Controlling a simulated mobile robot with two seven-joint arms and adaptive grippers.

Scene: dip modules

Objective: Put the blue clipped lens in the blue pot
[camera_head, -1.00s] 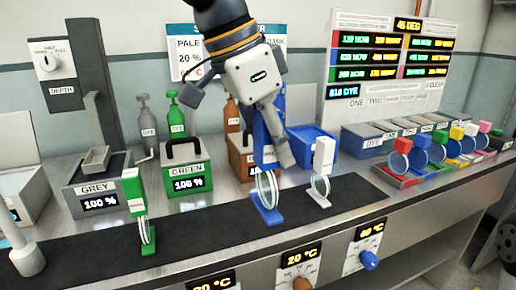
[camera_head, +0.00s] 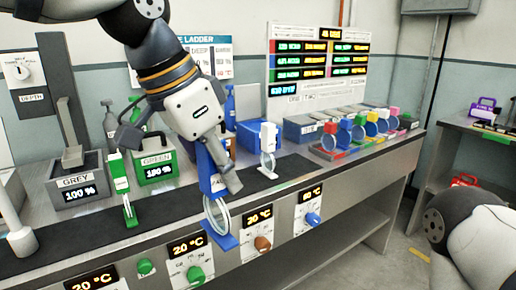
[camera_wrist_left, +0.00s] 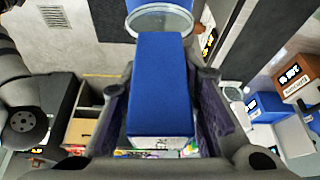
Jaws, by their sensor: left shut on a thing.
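The blue clipped lens is a tall blue clip (camera_head: 208,168) with a round clear lens (camera_head: 217,214) and a flat blue foot (camera_head: 222,243) below. My left gripper (camera_head: 215,170) is shut on the clip, and the lens overlaps the bench's front edge in the head view. In the left wrist view the clip (camera_wrist_left: 160,85) fills the space between the fingers, with the lens ring (camera_wrist_left: 160,22) beyond. The blue pot (camera_head: 250,137) stands at the back of the bench, partly hidden behind a white clipped lens. My right gripper is outside the head view.
The white clipped lens (camera_head: 268,148) and a green clipped lens (camera_head: 123,188) stand on the dark mat (camera_head: 60,240). Green (camera_head: 157,165) and grey (camera_head: 78,185) pots stand at the back left. A row of coloured clipped lenses (camera_head: 358,133) is at right. Knobs line the bench front.

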